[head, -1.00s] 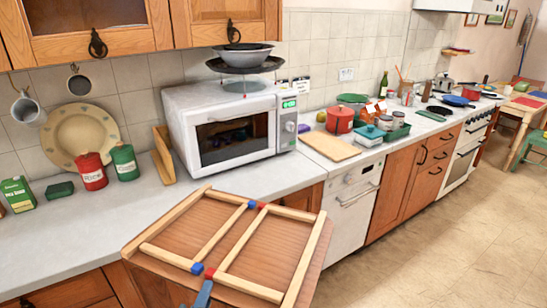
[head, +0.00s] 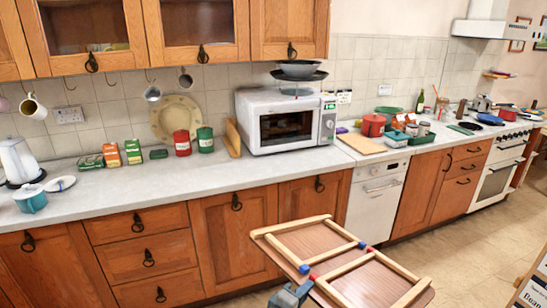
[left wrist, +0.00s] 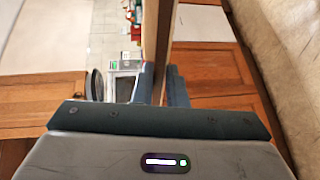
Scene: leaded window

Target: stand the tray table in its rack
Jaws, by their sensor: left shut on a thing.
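The folded tray table (head: 350,268) is a brown slatted panel with pale wooden bars and red and blue joints. It is at the bottom centre-right of the head view, in front of the counter, its near end cut off. My left gripper (head: 302,290) is shut on its near left edge. In the left wrist view the tray table (left wrist: 158,35) shows edge-on between the fingers of my left gripper (left wrist: 160,85). I cannot clearly identify its rack. My right gripper is not in view.
The counter (head: 110,200) carries a microwave (head: 262,100), a slim upright wooden piece (head: 232,138), canisters, boxes and a kettle (head: 18,160).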

